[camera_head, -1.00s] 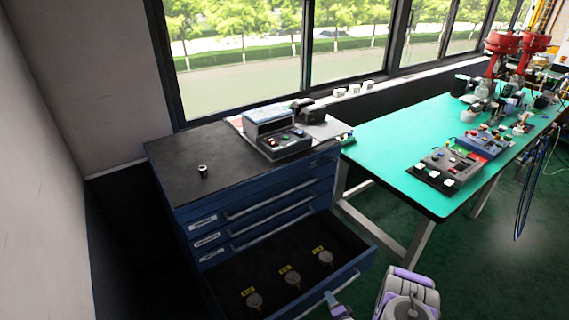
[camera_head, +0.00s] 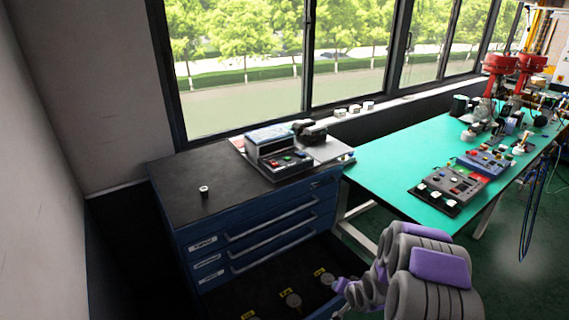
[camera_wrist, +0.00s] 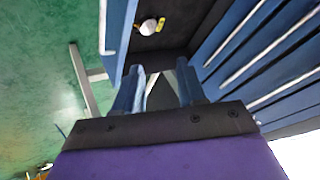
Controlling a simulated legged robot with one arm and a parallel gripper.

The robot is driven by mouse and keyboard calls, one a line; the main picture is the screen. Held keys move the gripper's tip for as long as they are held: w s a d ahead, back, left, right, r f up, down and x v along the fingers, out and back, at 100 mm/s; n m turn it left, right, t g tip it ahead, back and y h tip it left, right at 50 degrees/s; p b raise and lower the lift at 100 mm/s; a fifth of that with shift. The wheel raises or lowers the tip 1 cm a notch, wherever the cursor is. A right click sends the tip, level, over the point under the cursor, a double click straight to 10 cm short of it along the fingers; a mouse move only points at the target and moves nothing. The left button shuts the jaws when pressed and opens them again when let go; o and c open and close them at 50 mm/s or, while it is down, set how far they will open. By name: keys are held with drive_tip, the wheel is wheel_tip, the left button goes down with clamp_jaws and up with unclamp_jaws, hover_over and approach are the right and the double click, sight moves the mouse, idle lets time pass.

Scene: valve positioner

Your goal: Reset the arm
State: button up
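My gripper (camera_head: 342,294) is at the lower middle of the head view, by the right side of the open bottom drawer. In the wrist view its two dark blue fingers (camera_wrist: 160,72) stand apart, with nothing clearly held between them. My grey and purple arm is folded in the lower right of the head view. The blue drawer cabinet (camera_head: 262,232) stands under the window with its bottom drawer (camera_head: 250,290) pulled out. Round gauge-like parts (camera_head: 293,300) with yellow tags lie in it; one also shows in the wrist view (camera_wrist: 149,27).
A turquoise workbench (camera_head: 385,170) with control boxes (camera_head: 450,187) and red valve equipment (camera_head: 500,66) stands to the right. A device with buttons (camera_head: 280,153) and a small cylinder (camera_head: 204,191) sit on the cabinet top. A wall (camera_head: 45,150) bounds the left.

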drive_tip(key=s+r+n+g+h, duration=0.25)
drive_tip(key=s+r+g, duration=0.25)
drive_tip(key=s+r, duration=1.3)
drive_tip(key=s+a+r+n+g, duration=0.1)
drive_tip(key=s+r, duration=0.3)
drive_tip(key=s, duration=0.4)
drive_tip(key=s+a+r+n+g, duration=0.1)
drive_tip(key=s+a+r+g, duration=0.1)
drive_tip(key=s+r, duration=0.3)
drive_tip(key=s+a+r+n+g+y, duration=0.1)
drive_tip(key=s+r, duration=0.3)
drive_tip(key=s, duration=0.8)
drive_tip(key=shift+a+r, duration=0.3)
drive_tip(key=shift+a, duration=0.55)
